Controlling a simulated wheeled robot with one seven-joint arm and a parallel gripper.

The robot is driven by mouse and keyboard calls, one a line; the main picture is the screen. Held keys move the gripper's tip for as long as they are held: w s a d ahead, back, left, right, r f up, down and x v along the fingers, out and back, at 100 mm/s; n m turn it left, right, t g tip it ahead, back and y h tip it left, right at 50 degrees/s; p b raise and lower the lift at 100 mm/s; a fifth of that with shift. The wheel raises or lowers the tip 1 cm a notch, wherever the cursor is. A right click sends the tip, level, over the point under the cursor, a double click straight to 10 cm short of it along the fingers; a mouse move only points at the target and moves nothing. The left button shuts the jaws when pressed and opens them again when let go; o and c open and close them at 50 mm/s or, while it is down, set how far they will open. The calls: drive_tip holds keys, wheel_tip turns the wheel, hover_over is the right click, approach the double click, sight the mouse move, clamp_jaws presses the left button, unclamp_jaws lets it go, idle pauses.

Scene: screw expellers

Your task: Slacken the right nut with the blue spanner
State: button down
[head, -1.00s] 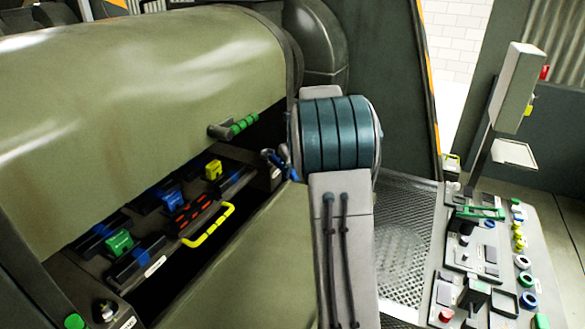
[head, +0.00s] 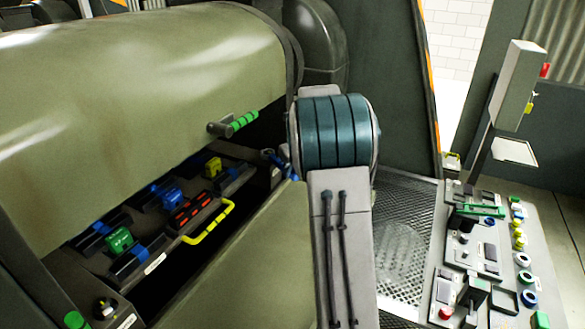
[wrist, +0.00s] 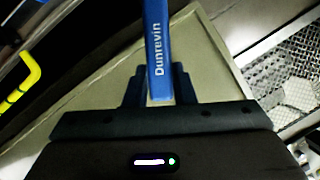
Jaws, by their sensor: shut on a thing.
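The blue spanner (wrist: 158,45), marked "Dunrevin", stands between the two dark fingers of my gripper (wrist: 158,82) in the wrist view. The gripper is shut on its shaft, and the spanner's far end runs out of the top of the picture. In the head view a small blue piece (head: 284,166), probably part of the spanner, shows beside my arm at the right end of the machine's opening. My arm hides the gripper there. I cannot make out the right nut in either view, nor whether the spanner touches it.
A large green-grey cover (head: 130,80) with a green-gripped handle (head: 235,124) overhangs the opening. Inside are blue, green and red parts and a yellow handle (head: 208,224), also in the wrist view (wrist: 20,85). A control panel (head: 490,270) stands at the right.

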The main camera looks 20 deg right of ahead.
drive_tip(key=shift+f, duration=0.15)
idle(0.4)
drive_tip(key=shift+w+d+n+y+p, duration=0.15)
drive_tip(key=shift+d+n+p, duration=0.1)
drive_tip(key=shift+d+n, duration=0.2)
drive_tip(key=shift+w+d+n+y+p, duration=0.15)
drive_tip(key=shift+d+n+p, duration=0.15)
drive_tip(key=shift+d, duration=0.25)
drive_tip(key=shift+w+d+n+y+p, duration=0.15)
drive_tip(key=shift+d+n+p, duration=0.25)
drive_tip(key=shift+d+n, duration=0.1)
drive_tip(key=shift+w+d+n+y+p, duration=0.15)
drive_tip(key=shift+d+n+p, duration=0.2)
drive_tip(key=shift+d, duration=0.1)
